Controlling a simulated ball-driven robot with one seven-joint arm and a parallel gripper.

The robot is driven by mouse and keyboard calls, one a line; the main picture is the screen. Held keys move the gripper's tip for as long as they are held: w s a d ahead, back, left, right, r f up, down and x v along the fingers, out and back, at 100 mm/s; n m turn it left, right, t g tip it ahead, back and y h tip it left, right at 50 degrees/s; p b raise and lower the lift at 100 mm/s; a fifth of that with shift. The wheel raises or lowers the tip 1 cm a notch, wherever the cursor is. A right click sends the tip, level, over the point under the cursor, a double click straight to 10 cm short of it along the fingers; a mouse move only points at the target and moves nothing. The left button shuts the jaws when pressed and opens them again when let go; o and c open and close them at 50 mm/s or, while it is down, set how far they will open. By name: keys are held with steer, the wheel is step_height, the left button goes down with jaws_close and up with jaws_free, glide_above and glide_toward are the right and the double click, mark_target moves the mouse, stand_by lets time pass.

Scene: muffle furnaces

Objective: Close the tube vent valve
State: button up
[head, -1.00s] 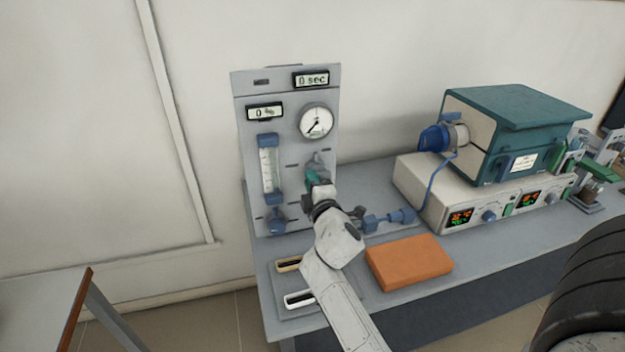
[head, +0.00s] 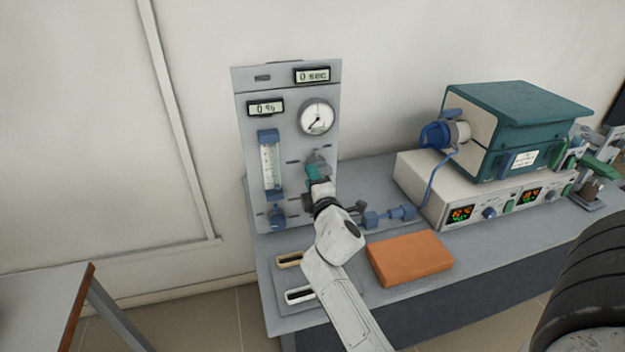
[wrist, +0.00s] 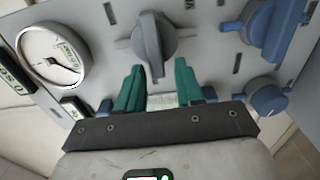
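A grey panel (head: 245,190) stands upright on the bench with several knobs and gauges. A grey valve knob (wrist: 153,45) sits on its face, its handle pointing roughly up and down in the wrist view. In the head view the knob (head: 319,157) is partly hidden by my gripper (head: 315,173). My gripper (wrist: 159,82) has green fingers, spread apart and empty, one on each side of the knob's lower end and a little short of it. Touching cannot be made out. The lettering by the knob is cut off, so I cannot tell which valve it is.
The panel carries a dial gauge (head: 317,117), a flow tube (head: 270,165) and a blue knob (wrist: 266,99). A larger blue handle (wrist: 262,25) is at the wrist view's upper right. An orange block (head: 410,258) lies on the bench (head: 370,292). A green-topped furnace (head: 515,115) stands right.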

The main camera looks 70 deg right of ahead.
steer(key=shift+o, duration=0.2)
steer(key=b+v, duration=0.3)
steer(key=v, duration=0.7)
steer(key=shift+s+a, duration=0.25)
steer(key=shift+s, duration=0.1)
stand_by(0.4)
steer(key=s+a+f+m+g+y, duration=0.1)
steer(key=a+f+m+g+y, duration=0.25)
steer(key=f, duration=0.35)
steer(key=s+a+f+m+g+y, duration=0.2)
steer(key=a+f+m+y, duration=0.15)
steer(key=a+f, duration=0.2)
steer(key=s+a+f+g+y, duration=0.2)
steer(key=s+a+f+y, duration=0.1)
steer(key=a, duration=0.5)
steer(key=s+a+f+m+g+y, duration=0.1)
steer(key=s+a+f+g+y, duration=0.2)
steer(key=s+a+f, duration=0.2)
steer(key=a, duration=0.3)
steer(key=shift+s+f+m+y, duration=0.3)
steer(key=shift+s+f, duration=0.05)
steer(key=shift+f, duration=0.05)
steer(key=shift+o, duration=0.3)
steer(key=shift+d, duration=0.1)
